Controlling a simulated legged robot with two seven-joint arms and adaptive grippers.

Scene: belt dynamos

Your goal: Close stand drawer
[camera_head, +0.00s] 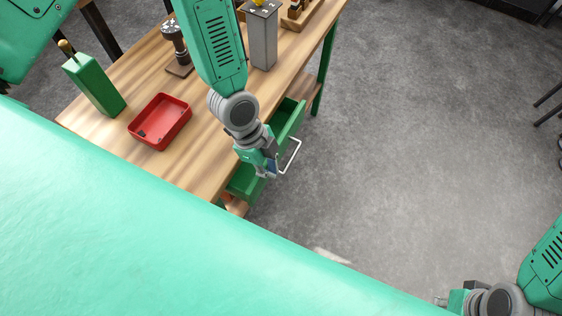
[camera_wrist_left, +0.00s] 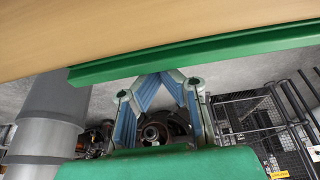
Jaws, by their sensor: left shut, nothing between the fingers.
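The green stand drawer (camera_head: 289,117) sticks out from the right side of the wooden workbench in the head view, pulled open. Its pale bar handle (camera_head: 291,156) is on its outer side. My left gripper (camera_head: 269,170) is at the drawer, shut and empty, and my wrist hides part of the drawer. In the left wrist view the blue fingers of my left gripper (camera_wrist_left: 161,76) meet at the tips, close to a green edge (camera_wrist_left: 200,54); I cannot tell whether they touch it. My right gripper (camera_head: 452,299) is at the bottom right, mostly cut off, its fingers unclear.
The workbench (camera_head: 203,160) holds a red tray (camera_head: 160,121), a green box (camera_head: 94,85), a grey upright block (camera_head: 263,38) and a dark metal part on a stand (camera_head: 176,47). The grey floor (camera_head: 420,130) to the right is clear.

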